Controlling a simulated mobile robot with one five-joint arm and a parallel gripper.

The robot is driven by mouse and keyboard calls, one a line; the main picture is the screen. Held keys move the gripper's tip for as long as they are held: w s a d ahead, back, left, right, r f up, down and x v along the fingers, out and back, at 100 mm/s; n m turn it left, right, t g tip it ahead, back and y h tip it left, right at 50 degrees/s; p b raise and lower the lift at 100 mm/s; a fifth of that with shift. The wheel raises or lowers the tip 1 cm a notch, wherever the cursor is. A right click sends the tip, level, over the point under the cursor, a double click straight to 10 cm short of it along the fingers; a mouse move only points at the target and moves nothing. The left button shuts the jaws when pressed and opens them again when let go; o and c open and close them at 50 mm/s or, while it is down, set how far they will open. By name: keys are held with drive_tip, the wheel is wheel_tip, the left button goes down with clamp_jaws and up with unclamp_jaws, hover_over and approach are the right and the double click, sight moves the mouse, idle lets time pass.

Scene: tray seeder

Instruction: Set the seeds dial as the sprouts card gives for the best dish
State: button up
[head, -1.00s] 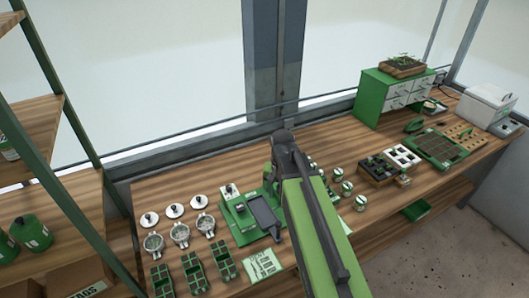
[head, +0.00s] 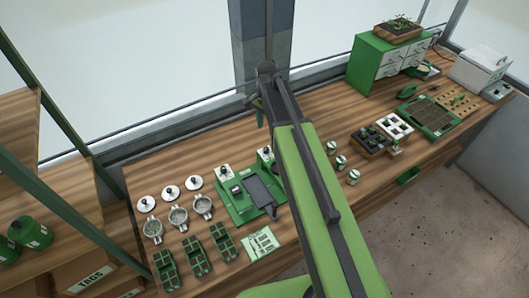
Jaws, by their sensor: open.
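The green seeder (head: 238,211) stands on the bench with a dark plate (head: 264,196) on top. Two white blocks with black knobs, one at its back left (head: 224,174) and one at its back right (head: 266,155), look like dials; their markings are too small to read. A printed white card (head: 262,243) lies in front of the seeder, its text unreadable. Three round dishes, one of them the middle dish (head: 178,217), stand left of the seeder. My gripper (head: 258,112) is open, empty and above the bench's back edge, beyond the seeder, partly hidden by my arm.
Lids with black knobs (head: 171,193) lie behind the dishes, and green cell trays (head: 195,257) in front. Small tins (head: 340,162), seedling trays (head: 396,126) and a green drawer cabinet (head: 378,66) are to the right. A window post (head: 262,40) rises behind the bench. A shelf (head: 30,130) stands left.

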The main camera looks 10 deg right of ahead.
sight(266, 148)
wheel_tip(266, 148, down, 13)
drive_tip(key=b, duration=1.1)
drive_tip(key=shift+r, duration=0.2)
clamp_jaws()
drive_tip(key=shift+s+a, duration=0.1)
